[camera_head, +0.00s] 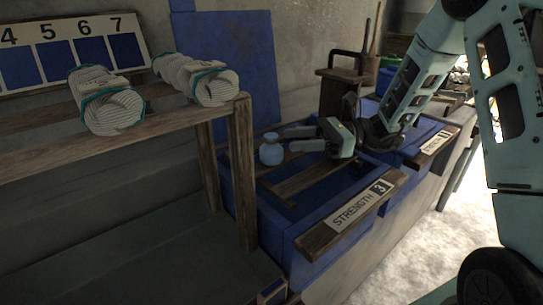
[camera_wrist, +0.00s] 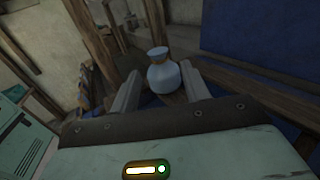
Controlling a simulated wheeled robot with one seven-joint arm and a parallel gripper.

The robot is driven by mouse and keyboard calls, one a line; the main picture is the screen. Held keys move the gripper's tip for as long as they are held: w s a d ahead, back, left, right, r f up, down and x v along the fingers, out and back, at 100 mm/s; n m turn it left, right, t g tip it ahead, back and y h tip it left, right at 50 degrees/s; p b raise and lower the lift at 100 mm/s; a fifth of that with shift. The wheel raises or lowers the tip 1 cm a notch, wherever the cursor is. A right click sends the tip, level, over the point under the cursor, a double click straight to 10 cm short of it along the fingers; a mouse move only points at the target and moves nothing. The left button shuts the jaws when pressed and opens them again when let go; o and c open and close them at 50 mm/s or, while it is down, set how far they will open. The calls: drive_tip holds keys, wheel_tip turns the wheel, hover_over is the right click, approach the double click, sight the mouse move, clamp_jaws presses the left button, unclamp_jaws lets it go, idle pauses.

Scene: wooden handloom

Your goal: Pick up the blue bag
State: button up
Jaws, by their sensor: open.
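The blue bag (camera_head: 271,150) is small and rounded with a narrow neck. It stands upright on the wooden slats over the blue bin marked "STRENGTH 3". In the wrist view the bag (camera_wrist: 163,76) is pale blue and sits between the lines of the two fingers, near their tips. My gripper (camera_head: 286,139) is open and reaches in from the right, with its fingertips close to the bag. In the wrist view my gripper (camera_wrist: 161,72) has a finger on each side and nothing held. I cannot tell whether a finger touches the bag.
The blue bin (camera_head: 284,232) has a wooden front rail with a label (camera_head: 361,203). A wooden rack (camera_head: 242,170) with rolled bundles (camera_head: 112,105) stands left of the bag. A blue panel (camera_head: 225,65) leans behind. A wooden stool (camera_head: 342,90) stands at the back.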

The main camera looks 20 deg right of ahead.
sight(262, 147)
drive_tip(key=b+x, duration=0.1)
drive_tip(key=x, duration=0.7)
drive_tip(key=shift+a, duration=0.25)
clamp_jaws()
